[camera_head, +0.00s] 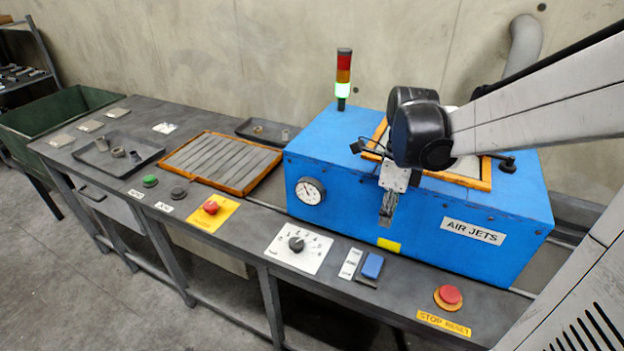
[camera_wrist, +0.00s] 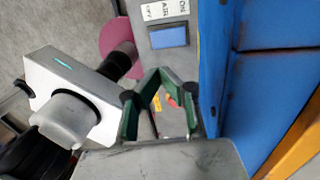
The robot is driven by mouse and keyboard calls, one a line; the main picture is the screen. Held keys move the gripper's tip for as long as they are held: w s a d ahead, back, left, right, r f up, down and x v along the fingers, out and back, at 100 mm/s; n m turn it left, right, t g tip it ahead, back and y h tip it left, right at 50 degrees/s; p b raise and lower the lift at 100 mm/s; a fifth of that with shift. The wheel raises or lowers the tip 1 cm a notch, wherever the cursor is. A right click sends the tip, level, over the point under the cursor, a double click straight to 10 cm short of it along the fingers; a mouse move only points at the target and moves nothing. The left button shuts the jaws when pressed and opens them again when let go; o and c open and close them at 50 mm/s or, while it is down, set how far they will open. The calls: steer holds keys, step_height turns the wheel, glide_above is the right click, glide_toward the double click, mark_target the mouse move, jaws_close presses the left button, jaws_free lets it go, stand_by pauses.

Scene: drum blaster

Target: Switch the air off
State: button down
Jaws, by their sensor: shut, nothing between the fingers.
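The air switch is a blue rocker (camera_head: 372,266) on the bench's front strip, just right of a small white label plate (camera_head: 350,263). In the wrist view the blue rocker (camera_wrist: 168,36) lies beside the ON / AIR / OFF label (camera_wrist: 165,10); I cannot tell which way it is tipped. My gripper (camera_head: 386,220) hangs in front of the blue cabinet, above the rocker and apart from it. In the wrist view its green-lined fingers (camera_wrist: 160,74) meet at the tips, shut and empty, with the rocker just beyond them.
The blue AIR JETS cabinet (camera_head: 440,215) stands close behind the rocker. A red stop button (camera_head: 450,295) is to the right; a dial (camera_head: 296,244) and another red button (camera_head: 211,207) are to the left. The light tower (camera_head: 343,80) glows green.

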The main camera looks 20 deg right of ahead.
mark_target(373, 270)
steer(key=f, duration=0.4)
steer(key=s+a+f+b, duration=0.1)
steer(key=f, duration=0.4)
steer(key=f+b, duration=0.1)
steer(key=f, duration=0.3)
steer(key=shift+s+a+f, duration=0.25)
steer(key=shift+a+f, duration=0.05)
steer(key=shift+f, duration=0.1)
